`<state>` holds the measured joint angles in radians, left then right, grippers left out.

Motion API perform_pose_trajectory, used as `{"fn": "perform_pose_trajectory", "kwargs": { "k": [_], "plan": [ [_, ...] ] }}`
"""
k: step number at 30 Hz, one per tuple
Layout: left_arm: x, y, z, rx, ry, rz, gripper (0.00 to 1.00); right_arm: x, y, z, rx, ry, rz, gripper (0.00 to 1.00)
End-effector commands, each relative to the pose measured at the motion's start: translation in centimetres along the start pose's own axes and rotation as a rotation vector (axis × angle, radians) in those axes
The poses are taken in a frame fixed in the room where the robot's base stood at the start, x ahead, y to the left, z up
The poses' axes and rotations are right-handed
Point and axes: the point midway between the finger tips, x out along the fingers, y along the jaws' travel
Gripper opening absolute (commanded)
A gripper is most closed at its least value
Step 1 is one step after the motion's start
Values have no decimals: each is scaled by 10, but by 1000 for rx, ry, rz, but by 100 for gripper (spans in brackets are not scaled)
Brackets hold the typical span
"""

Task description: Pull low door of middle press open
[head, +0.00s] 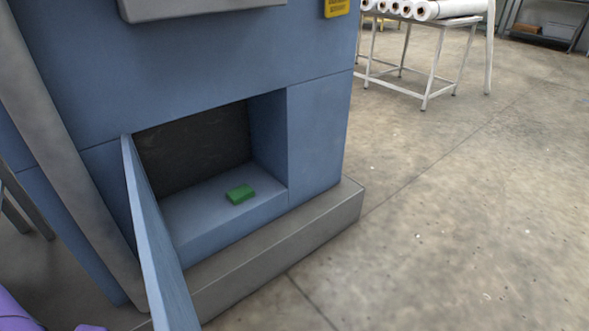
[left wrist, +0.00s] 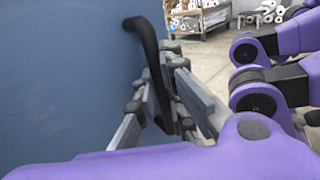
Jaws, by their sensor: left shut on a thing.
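The blue low door (head: 155,235) of the press (head: 318,140) stands swung open, seen nearly edge-on at the lower left of the head view. Behind it is an open compartment with a dark back wall. In the left wrist view the door's blue face (left wrist: 60,80) fills the left side, with a curved black handle (left wrist: 151,42) in front of it. My left gripper (left wrist: 170,85) is shut on the black handle. In the head view this gripper and the handle are hidden; only purple bits of my arm show at the bottom left. My right gripper is out of sight.
A small green block (head: 240,194) lies on the compartment floor. A grey plinth (head: 290,240) runs along the press's foot. A metal table (head: 433,75) with white rolls stands at the back. The concrete floor at right is clear.

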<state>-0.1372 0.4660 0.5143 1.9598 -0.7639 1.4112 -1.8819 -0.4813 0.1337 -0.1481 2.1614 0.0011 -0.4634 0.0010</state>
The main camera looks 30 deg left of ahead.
Motion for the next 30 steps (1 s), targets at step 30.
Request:
{"fn": "perform_pose_trajectory", "kwargs": {
  "k": [30],
  "plan": [
    [-49,-19,0,-2,2,-10,18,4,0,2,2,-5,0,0]
  ]
}}
